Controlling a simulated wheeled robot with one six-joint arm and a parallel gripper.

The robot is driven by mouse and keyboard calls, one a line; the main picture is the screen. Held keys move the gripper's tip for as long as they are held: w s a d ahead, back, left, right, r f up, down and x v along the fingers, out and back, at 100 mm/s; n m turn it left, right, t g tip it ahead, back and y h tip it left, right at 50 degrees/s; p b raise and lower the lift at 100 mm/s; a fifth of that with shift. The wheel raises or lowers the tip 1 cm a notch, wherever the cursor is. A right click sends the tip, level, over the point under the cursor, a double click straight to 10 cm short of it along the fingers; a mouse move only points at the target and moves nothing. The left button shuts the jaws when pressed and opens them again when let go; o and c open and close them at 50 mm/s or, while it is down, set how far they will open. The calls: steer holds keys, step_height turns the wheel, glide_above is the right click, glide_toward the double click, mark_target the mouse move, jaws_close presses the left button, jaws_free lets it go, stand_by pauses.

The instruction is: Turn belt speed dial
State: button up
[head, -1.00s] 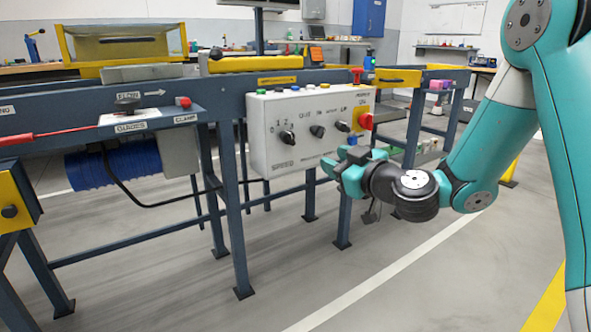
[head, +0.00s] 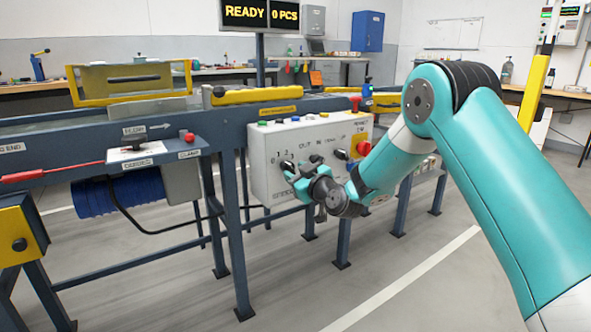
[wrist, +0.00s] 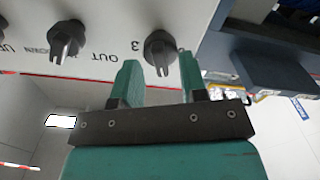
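The belt speed dial (head: 287,166) is a black knob on the lower left of the white control box (head: 261,150), with a 0 to 3 scale around it. In the wrist view the dial (wrist: 160,50) shows upside down, beside the number 3. My gripper (head: 294,174) is in front of the dial, its fingers partly covering the box front. In the wrist view my gripper (wrist: 158,70) is open, with one teal finger on each side of the dial. I cannot tell whether either finger touches it.
A second black knob (wrist: 66,40), by the word OUT, sits beside the dial. A red button (head: 363,147) is on the box's right. The blue conveyor frame (head: 233,190) stands around the box. A display (head: 260,14) reads READY, 0 PCS. The right floor is open.

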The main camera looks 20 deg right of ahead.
steer(key=shift+w+a, duration=0.2)
steer(key=shift+w, duration=0.3)
jaws_close()
